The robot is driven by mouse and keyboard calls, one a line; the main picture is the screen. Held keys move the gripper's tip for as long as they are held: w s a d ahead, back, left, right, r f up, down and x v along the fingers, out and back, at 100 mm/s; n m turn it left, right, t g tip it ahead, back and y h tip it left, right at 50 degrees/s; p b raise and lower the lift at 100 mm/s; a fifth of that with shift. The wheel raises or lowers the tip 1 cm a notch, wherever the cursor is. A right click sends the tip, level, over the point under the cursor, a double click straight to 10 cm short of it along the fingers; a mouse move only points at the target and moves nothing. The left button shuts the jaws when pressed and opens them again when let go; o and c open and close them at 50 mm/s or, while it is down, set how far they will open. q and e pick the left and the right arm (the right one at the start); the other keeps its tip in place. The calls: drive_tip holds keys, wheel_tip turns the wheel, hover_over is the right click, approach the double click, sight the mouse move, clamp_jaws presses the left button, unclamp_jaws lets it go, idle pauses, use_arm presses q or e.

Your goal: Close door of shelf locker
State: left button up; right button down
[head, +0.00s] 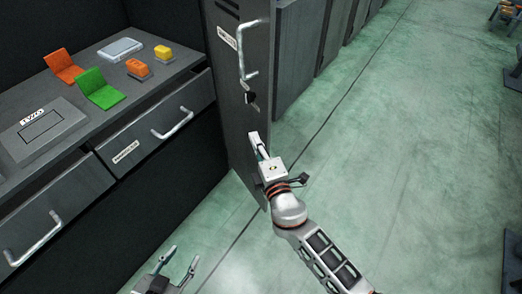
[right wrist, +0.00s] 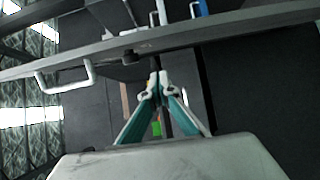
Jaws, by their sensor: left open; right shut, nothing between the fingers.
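The dark grey locker door (head: 238,105) stands open in the middle of the head view, with a light curved handle (head: 246,55) near its top. The shelf locker (head: 75,95) is open to the left, with its drawers and shelf top showing. My right gripper (head: 256,142) is shut and empty, with its fingertips close to the outer face of the door, below the handle. I cannot tell whether they touch. In the right wrist view the shut fingers (right wrist: 156,78) point at the door (right wrist: 220,35), and the handle (right wrist: 62,78) is to the left. My left gripper (head: 180,266) is open, low in front of the locker.
On the shelf top are an orange seat-shaped item (head: 62,66), a green one (head: 98,88), small orange and yellow blocks (head: 163,53) and a grey box (head: 42,128). Two drawers (head: 158,122) have handles. Green floor (head: 410,130) is open to the right of the door.

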sight(264, 128)
drive_tip(key=shift+w+d, duration=0.4)
drive_tip(key=shift+w, duration=0.4)
drive_tip(key=shift+w+d, duration=0.45)
drive_tip(key=shift+w, duration=0.4)
drive_tip(key=shift+w+d, duration=0.4)
drive_tip(key=shift+w, duration=0.4)
drive_tip(key=shift+d+f, duration=0.1)
drive_tip(key=shift+d, duration=0.05)
